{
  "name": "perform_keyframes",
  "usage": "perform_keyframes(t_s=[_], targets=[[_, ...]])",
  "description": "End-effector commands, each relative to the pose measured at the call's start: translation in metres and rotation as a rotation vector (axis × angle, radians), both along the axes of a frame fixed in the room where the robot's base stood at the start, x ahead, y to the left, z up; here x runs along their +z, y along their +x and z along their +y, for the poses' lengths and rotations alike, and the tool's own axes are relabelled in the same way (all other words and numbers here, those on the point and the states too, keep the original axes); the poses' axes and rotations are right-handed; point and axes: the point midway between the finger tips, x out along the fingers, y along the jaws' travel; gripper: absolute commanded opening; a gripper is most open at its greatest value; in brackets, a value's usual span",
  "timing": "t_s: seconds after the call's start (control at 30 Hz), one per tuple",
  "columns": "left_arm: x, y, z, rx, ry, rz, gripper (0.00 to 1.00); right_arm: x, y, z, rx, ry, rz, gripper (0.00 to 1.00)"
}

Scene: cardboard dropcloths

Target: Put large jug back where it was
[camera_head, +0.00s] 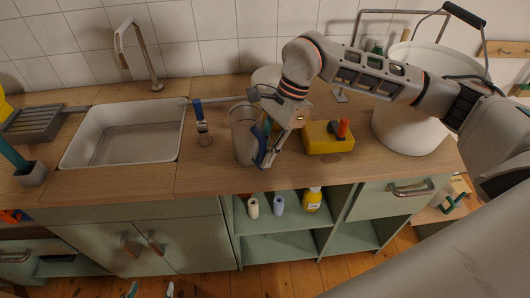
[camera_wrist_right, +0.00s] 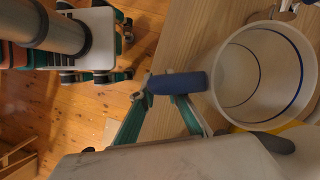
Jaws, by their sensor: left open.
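The large jug (camera_head: 243,140) is a pale translucent cylinder with a blue handle, at the middle of the worktop near its front edge. In the right wrist view its round open mouth (camera_wrist_right: 262,75) and blue rim line show. My right gripper (camera_head: 266,160) is at its right side, with both fingers on the blue handle (camera_wrist_right: 178,84). The jug looks upright; whether its base touches the wood I cannot tell. My left gripper (camera_head: 150,291) shows only as two separated teal fingertips at the bottom edge, empty and far from the jug.
A yellow block (camera_head: 325,143) with an orange-topped item lies right of the jug, near a big white bucket (camera_head: 404,120). Open shelves (camera_head: 285,240) are below. Bare wood (camera_head: 195,172) lies left of the jug.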

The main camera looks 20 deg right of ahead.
Motion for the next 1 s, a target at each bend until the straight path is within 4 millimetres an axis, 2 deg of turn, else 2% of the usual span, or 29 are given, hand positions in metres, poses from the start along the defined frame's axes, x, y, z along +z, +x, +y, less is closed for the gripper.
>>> perform_keyframes(t_s=[0.37,0.53,1.0], targets=[[0.0,0.0,0.0,0.0,0.0,0.001,0.6,0.001,0.0,0.0,0.0,0.0,0.0,0.3],[-0.001,-0.001,0.0,-0.001,0.0,0.002,0.6,0.011,0.002,-0.004,-0.001,0.001,-0.003,0.3],[-0.011,-0.002,0.0,-0.001,0.001,0.007,0.6,0.092,0.008,-0.037,-0.002,0.0,-0.003,0.3]])
